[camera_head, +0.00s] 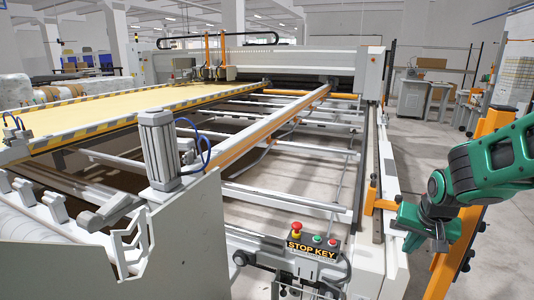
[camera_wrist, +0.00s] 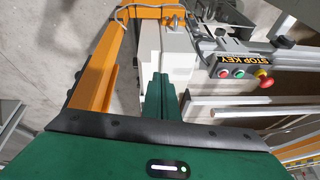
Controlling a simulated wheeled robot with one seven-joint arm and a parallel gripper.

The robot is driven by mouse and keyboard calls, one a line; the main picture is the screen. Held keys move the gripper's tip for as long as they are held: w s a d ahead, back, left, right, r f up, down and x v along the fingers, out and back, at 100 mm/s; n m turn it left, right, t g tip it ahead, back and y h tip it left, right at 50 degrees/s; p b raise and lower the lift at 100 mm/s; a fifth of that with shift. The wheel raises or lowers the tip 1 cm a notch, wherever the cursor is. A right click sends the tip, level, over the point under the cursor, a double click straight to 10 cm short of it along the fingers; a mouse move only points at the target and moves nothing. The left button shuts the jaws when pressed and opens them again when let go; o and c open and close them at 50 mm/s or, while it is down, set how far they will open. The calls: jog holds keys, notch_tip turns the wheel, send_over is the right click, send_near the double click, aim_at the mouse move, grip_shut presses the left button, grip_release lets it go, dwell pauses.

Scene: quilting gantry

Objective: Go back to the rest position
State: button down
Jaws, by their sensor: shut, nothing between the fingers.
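My green arm comes in from the right in the head view. My gripper (camera_head: 408,217) is beside the machine's right-hand rail and a small orange bracket. In the wrist view its two green fingers (camera_wrist: 161,92) lie together, shut, with nothing held. The STOP KEY panel (camera_head: 311,245), with a red knob and red and green buttons, is left of my gripper in the head view. The panel also shows in the wrist view (camera_wrist: 246,65), right of the fingers and apart from them.
An orange post (camera_head: 467,235) stands close behind my arm. The orange bracket (camera_head: 374,200) is just left of the gripper. The quilting gantry (camera_head: 270,62) and its yellow fabric bed (camera_head: 90,112) fill the left and middle. Open floor (camera_head: 425,150) lies back right.

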jog(key=s+d+r+g, duration=0.1)
jog(key=s+r+g, duration=0.1)
jog(key=s, duration=1.1)
jog(key=s+d+r+g+y, duration=0.1)
jog(key=s+d+g, duration=0.1)
jog(key=s, duration=1.1)
jog(key=shift+s+r+m+g, duration=0.25)
jog(key=shift+r+m+g, duration=0.05)
jog(key=shift+r, duration=0.05)
